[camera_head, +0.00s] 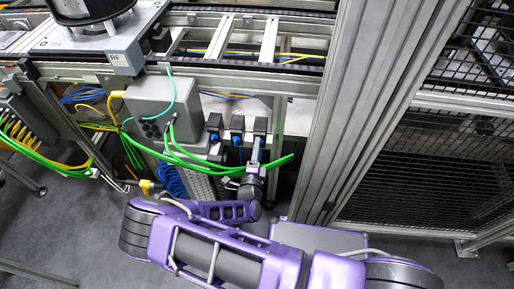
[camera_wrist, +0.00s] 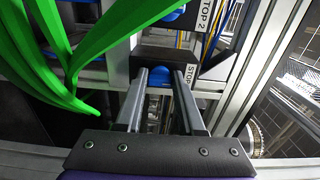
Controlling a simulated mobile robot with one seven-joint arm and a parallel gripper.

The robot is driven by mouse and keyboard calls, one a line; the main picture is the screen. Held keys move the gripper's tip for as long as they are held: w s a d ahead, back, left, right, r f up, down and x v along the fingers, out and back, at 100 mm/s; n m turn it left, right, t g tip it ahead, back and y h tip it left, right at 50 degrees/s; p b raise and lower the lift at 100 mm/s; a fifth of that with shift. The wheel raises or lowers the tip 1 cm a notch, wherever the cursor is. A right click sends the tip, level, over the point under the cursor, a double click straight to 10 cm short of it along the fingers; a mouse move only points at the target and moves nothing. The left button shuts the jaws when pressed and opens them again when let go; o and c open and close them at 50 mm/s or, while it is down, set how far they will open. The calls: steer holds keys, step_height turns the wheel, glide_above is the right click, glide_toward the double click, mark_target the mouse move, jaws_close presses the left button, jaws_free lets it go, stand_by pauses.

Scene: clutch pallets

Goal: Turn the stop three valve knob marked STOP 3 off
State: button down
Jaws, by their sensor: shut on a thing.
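The STOP 3 valve is a dark box (camera_wrist: 150,56) with a partly hidden white label (camera_wrist: 192,76) on its right side. Its blue knob (camera_wrist: 158,73) shows between the tips of my gripper (camera_wrist: 160,80) in the wrist view. My gripper is shut on this knob, with a finger on either side. In the head view the box (camera_head: 260,125) is the rightmost of three, and my gripper (camera_head: 256,148) reaches up to it from below. The knob is hidden there. The knob's turn angle cannot be read.
The STOP 2 valve, with its label (camera_wrist: 205,14) and blue knob (camera_wrist: 174,13), is beside it. Thick green cables (camera_head: 215,163) pass close by my gripper. A grey junction box (camera_head: 160,105) is at left, and a metal post (camera_head: 350,100) stands at right.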

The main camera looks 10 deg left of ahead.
steer(key=c, duration=0.5)
jaws_free()
steer(key=s, duration=1.1)
steer(key=s+d, duration=0.1)
steer(key=s, duration=0.5)
steer(key=shift+s+p, duration=0.2)
steer(key=shift+p, duration=0.15)
